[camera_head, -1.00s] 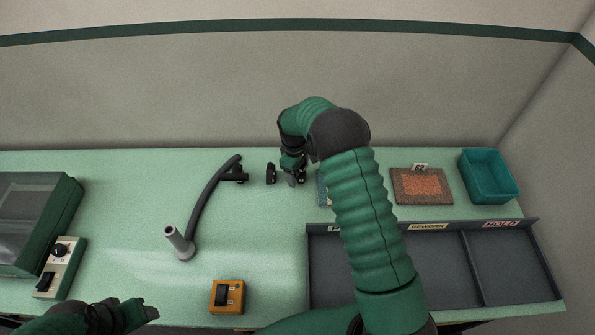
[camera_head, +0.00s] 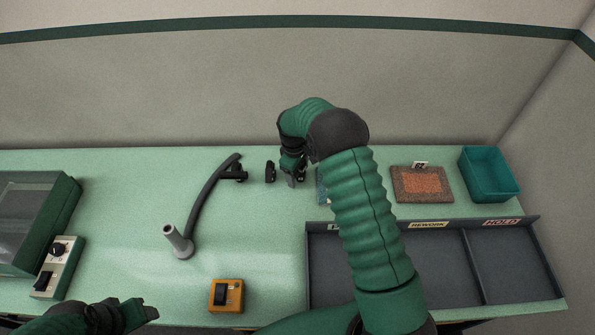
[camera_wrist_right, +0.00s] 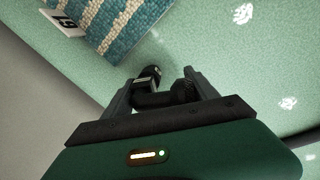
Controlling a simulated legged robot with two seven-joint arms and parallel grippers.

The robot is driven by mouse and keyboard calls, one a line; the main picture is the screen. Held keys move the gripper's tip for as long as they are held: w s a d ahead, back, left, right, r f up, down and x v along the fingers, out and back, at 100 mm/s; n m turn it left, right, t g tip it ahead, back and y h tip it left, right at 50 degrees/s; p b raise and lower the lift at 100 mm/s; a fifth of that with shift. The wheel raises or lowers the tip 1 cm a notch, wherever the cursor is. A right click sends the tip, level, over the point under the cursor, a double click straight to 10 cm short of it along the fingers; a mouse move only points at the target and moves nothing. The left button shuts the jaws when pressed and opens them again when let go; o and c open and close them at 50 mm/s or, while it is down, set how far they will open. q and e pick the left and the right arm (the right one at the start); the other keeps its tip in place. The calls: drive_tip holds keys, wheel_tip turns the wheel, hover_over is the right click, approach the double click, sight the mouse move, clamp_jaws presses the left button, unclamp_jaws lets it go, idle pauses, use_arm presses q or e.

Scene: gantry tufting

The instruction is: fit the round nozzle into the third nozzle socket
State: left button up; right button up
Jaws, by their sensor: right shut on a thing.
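My right gripper (camera_head: 291,180) hangs low over the back middle of the table, below the bent arm. In the right wrist view its two fingers (camera_wrist_right: 158,80) are on either side of a dark piece (camera_wrist_right: 150,98) with a cylindrical part and a ridged round end. The gripper is shut on this piece; I take it to be the round nozzle. Another small dark piece (camera_head: 270,172) stands on the table just left of the gripper. I cannot make out the third nozzle socket. My left gripper (camera_head: 140,312) is at the bottom left; its jaws are unclear.
A patterned blue sample (camera_wrist_right: 125,25) is beside the gripper, partly hidden by my arm in the head view. An orange switch box (camera_head: 227,296), a divided tray (camera_head: 432,265) and a teal bin (camera_head: 489,176) stand around.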

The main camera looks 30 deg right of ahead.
drive_tip(key=shift+f, duration=0.35)
drive_tip(key=shift+s+a+f, duration=0.1)
drive_tip(key=o, duration=1.6)
drive_tip(key=shift+c, duration=0.2)
drive_tip(key=o, duration=0.4)
drive_tip(key=shift+f, duration=0.1)
drive_tip(key=r+b, duration=0.1)
drive_tip(key=r, duration=0.4)
drive_tip(key=a+r, duration=0.1)
drive_tip(key=r, duration=0.5)
drive_tip(key=r+b, duration=0.1)
drive_tip(key=r, duration=0.4)
drive_tip(key=shift+s+a+r+b, duration=0.2)
drive_tip(key=shift+a+r+b, duration=0.1)
drive_tip(key=shift+a+r, duration=0.05)
drive_tip(key=shift+s, duration=0.1)
